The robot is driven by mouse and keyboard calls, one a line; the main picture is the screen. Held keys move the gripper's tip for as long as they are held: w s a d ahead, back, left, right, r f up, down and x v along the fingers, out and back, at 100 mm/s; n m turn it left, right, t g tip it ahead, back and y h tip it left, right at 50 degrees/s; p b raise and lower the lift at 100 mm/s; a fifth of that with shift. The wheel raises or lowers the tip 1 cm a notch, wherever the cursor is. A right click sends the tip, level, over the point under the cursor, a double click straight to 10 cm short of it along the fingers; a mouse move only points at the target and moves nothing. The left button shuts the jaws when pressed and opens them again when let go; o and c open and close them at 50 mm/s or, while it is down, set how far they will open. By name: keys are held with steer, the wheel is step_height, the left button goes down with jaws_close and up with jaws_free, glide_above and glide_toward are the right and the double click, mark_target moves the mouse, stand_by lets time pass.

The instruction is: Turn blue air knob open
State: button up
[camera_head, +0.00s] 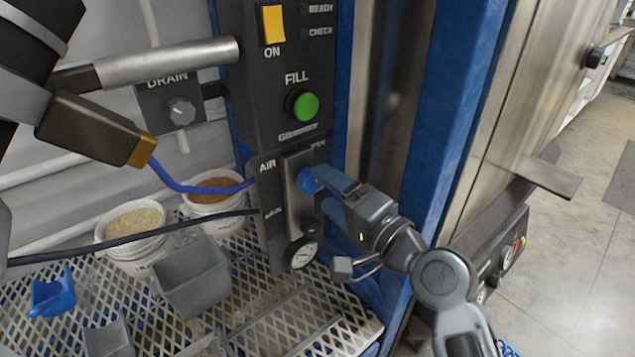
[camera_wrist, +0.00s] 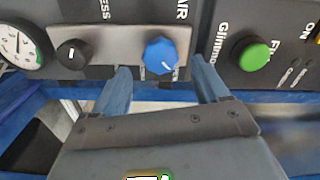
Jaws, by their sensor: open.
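The blue air knob (camera_wrist: 161,56) sits on a light metal plate beside the AIR label, with a white pointer line on its face. In the head view the knob (camera_head: 309,180) is partly hidden by my gripper. My gripper (camera_head: 325,190) reaches in from the right with its two blue fingers toward the knob. In the wrist view my gripper (camera_wrist: 157,72) is open, one finger to each side of the knob. The fingertips look apart from the knob's sides, with gaps on both; the exact depth is hard to tell.
A small black knob (camera_wrist: 72,53) and a pressure gauge (camera_wrist: 20,45) share the panel. A green FILL button (camera_head: 302,105) and yellow switch (camera_head: 272,25) sit above. A blue hose (camera_head: 205,188) and a black hose (camera_head: 130,236) run at left. Tubs and a grey bin (camera_head: 192,278) stand on the mesh shelf.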

steer(key=shift+v, duration=1.4)
steer(key=s+d+f+n+h+p, duration=0.15)
steer(key=s+d+f+h, duration=0.3)
steer(key=s, duration=0.55)
steer(key=s+d+f+h+p, duration=0.3)
steer(key=s+d, duration=0.2)
steer(key=s, duration=0.5)
steer(key=s+d+r+n+h+p, duration=0.1)
steer(key=s+r, duration=0.4)
steer(key=s, duration=0.6)
steer(key=s+d+r+n+h+p, duration=0.1)
steer(key=s+d+r+n+p, duration=0.2)
steer(key=s+r+n, duration=0.3)
steer(key=s+p, duration=0.1)
steer(key=s, duration=0.4)
steer(key=shift+h, duration=0.25)
